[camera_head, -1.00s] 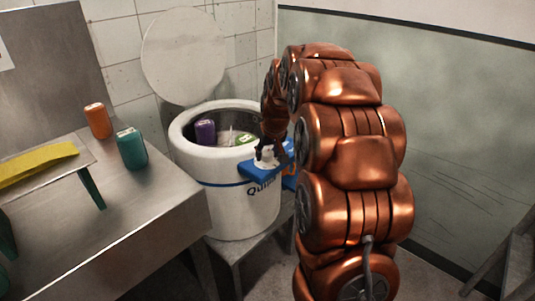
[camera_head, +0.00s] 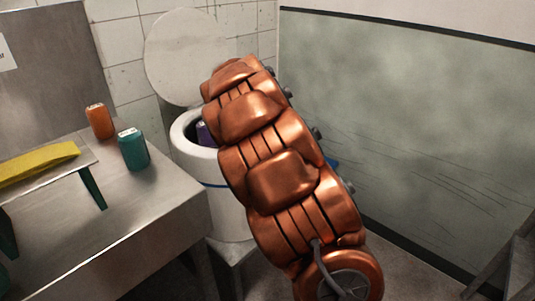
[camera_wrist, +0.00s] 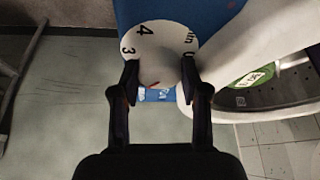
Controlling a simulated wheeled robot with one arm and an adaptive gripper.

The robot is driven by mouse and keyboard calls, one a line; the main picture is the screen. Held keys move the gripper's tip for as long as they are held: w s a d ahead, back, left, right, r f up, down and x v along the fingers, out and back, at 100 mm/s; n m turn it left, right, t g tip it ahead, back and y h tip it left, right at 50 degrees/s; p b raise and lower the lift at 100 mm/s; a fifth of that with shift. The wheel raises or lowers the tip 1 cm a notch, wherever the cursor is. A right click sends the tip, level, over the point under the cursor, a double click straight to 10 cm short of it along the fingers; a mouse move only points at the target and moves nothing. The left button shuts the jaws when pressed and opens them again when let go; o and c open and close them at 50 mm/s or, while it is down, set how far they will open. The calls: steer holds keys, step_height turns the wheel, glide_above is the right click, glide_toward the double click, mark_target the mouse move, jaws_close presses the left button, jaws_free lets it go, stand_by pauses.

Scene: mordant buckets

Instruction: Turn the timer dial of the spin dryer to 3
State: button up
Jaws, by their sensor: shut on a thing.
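The spin dryer (camera_head: 222,205) is a white round tub with a blue stripe, standing behind my arm in the head view. Its rim also shows at the right of the wrist view (camera_wrist: 225,60). The timer dial (camera_wrist: 158,45) is a white disc on a blue panel (camera_wrist: 185,12), printed with 3, 4, 0 and "min". My gripper (camera_wrist: 160,76) is shut on the dial's central knob, one dark finger on each side. A small red mark shows on the knob between the fingertips; which number it points to I cannot tell. My arm hides dial and gripper in the head view.
The dryer's round lid (camera_head: 185,55) stands open against the tiled wall. A purple can (camera_head: 203,133) is inside the tub. A steel table (camera_head: 120,220) at left holds an orange can (camera_head: 99,121), a teal can (camera_head: 133,149) and a yellow cloth (camera_head: 38,164).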

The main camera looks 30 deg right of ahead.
steer(key=m+g, duration=0.1)
steer(key=m, duration=0.3)
steer(key=shift+w+m+g+b, duration=0.2)
steer(key=shift+m+g+b, duration=0.1)
steer(key=shift+g, duration=0.1)
steer(key=m+g, duration=0.1)
steer(key=m, duration=0.1)
steer(key=shift+f+m, duration=0.1)
steer(key=shift+m, duration=0.2)
steer(key=shift+m+g+b, duration=0.6)
steer(key=shift+m+g, duration=0.1)
steer(key=shift+m, duration=0.9)
steer(key=shift+d, duration=0.1)
steer(key=o, duration=0.8)
steer(key=shift+o, duration=0.2)
